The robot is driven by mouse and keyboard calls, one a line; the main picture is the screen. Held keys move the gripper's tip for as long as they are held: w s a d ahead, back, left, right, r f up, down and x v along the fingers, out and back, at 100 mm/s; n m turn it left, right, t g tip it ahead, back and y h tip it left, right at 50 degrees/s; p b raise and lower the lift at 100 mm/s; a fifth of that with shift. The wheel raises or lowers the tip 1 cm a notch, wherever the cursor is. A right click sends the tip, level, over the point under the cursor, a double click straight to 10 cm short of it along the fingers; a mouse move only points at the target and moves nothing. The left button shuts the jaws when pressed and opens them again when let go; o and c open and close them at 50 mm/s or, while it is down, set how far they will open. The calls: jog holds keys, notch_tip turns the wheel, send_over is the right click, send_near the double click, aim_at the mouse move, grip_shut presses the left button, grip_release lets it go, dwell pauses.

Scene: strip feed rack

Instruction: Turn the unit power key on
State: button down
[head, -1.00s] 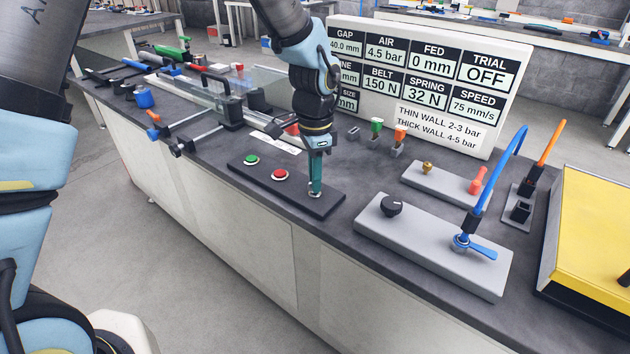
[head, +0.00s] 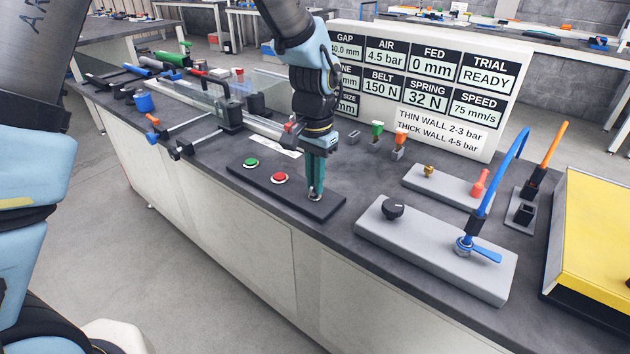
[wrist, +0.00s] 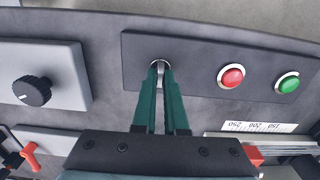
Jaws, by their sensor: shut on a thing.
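The power key (wrist: 160,68) sits in its round socket at one end of the dark control panel (head: 300,192). My gripper (head: 315,190) points down over that end of the panel, and its green fingers are shut on the key. In the wrist view the fingertips (wrist: 160,72) close around the small metal key, which they partly hide. The red button (head: 279,178) and green button (head: 250,162) are on the same panel, left of the key in the head view. The display board (head: 430,85) reads TRIAL READY.
Right of the panel is a grey plate with a black knob (head: 392,208) and a blue lever valve (head: 478,248). A yellow box (head: 600,240) stands at the far right. A clear-covered strip feed (head: 229,108) lies behind left. The bench front edge is close to the panel.

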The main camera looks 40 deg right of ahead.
dwell(0.4)
jog(key=c, duration=1)
grip_release()
jog(key=shift+o, duration=0.2)
notch_tip(320, 180, up, 11)
jog(key=b, duration=0.2)
jog(key=shift+f, duration=0.1)
